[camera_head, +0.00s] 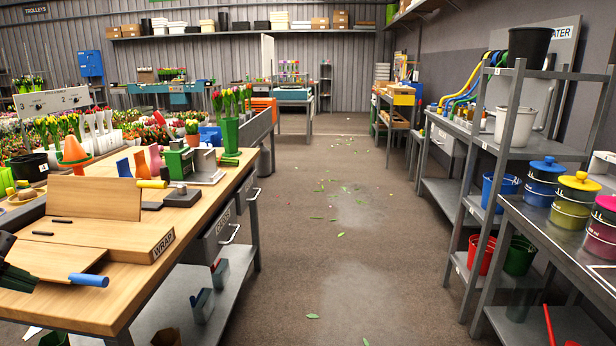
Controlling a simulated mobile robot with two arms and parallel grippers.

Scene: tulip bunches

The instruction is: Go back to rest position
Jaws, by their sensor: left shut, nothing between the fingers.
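My left gripper (18,277) shows as a dark shape at the left edge, over the near left part of the wooden wrap bench (115,291). It is shut with nothing between its fingers. Most of it is cut off by the picture edge. A board with a blue-handled tool (88,280) is just to its right. My right gripper is not in view.
A metal rack (490,185) and a shelf with paint-like pots (573,203) line the right. The floor aisle (335,230) between is open, with scattered leaves.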

